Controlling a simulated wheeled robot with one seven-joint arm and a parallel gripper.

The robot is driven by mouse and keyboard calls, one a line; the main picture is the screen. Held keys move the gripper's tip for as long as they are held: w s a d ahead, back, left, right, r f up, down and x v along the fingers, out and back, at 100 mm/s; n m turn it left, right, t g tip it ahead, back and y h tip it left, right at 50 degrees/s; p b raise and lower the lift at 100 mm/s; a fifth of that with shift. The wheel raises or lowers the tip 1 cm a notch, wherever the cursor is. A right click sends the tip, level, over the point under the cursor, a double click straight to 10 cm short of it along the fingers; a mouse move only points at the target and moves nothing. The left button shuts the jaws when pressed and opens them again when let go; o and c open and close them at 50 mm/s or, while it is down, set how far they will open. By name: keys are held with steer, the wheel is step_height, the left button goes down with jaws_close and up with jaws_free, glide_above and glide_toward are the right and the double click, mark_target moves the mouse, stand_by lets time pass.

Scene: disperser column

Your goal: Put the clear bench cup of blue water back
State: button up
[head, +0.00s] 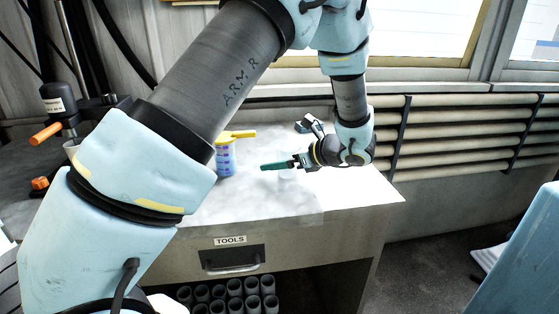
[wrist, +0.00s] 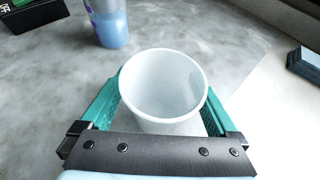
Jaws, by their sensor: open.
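A whitish, see-through cup (wrist: 163,85) stands upright on the bench between the two green fingers of my gripper (wrist: 162,100) in the wrist view. A finger is on each side of it, and the jaws are open. I see no blue water through its mouth; its lower part is hidden by the gripper bar. In the head view my gripper (head: 280,165) is low over the bench top, and the cup (head: 287,175) is only faintly visible against the bright surface.
A bottle of blue liquid with a yellow top (head: 226,157) stands left of my gripper; it also shows in the wrist view (wrist: 108,28). The disperser (head: 62,105) with orange handles is at the far left. The bench (head: 290,205) is clear toward its front right corner.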

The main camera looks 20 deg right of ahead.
steer(key=shift+r, duration=0.2)
steer(key=b+v, duration=0.1)
steer(key=v, duration=1.1)
steer(key=shift+b, duration=0.35)
steer(key=shift+s, duration=0.15)
